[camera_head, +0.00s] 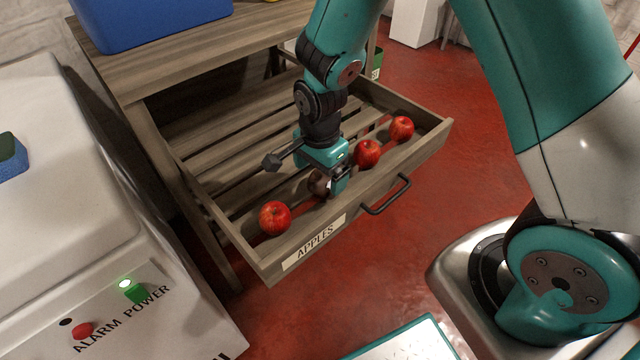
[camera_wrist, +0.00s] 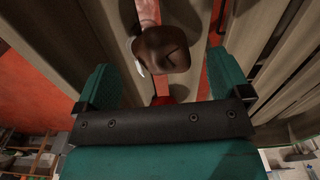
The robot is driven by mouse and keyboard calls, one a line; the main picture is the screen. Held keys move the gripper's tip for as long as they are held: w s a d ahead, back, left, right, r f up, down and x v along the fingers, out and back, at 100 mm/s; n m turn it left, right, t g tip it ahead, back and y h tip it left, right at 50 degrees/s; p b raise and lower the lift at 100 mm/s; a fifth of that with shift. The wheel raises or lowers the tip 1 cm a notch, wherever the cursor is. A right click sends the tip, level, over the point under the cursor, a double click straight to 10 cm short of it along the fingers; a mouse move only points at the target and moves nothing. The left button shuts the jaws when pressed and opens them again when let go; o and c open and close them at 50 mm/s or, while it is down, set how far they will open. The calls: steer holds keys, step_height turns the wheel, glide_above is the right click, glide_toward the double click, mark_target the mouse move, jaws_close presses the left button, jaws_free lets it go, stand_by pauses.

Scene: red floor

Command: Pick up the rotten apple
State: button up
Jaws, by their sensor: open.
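The rotten apple (camera_head: 319,183) is dark brown and lies in the open slatted drawer (camera_head: 222,180) labelled APPLES. It is partly hidden by my gripper (camera_head: 335,184) in the head view. In the wrist view the rotten apple (camera_wrist: 163,49) shows up close, with a small pale patch at its left edge. My gripper (camera_wrist: 165,85) is open, with one teal finger on each side of the picture. The apple appears between and just beyond the fingertips.
Red apples lie in the same row: one at left (camera_head: 275,217), one close to my gripper on the right (camera_head: 367,154), one farther right (camera_head: 401,128). The drawer's front wall and handle (camera_head: 386,195) stand near. A white machine (camera_head: 75,215) is at left; a blue bin (camera_head: 150,18) sits on the table.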

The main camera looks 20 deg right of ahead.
mark_target(320, 177)
step_height(320, 177, down, 4)
steer(key=shift+w+r, duration=0.1)
steer(key=shift+r, duration=0.15)
steer(key=shift+c, duration=0.4)
steer(key=c, duration=0.9)
steer(key=shift+r, duration=0.1)
steer(key=shift+c, duration=0.2)
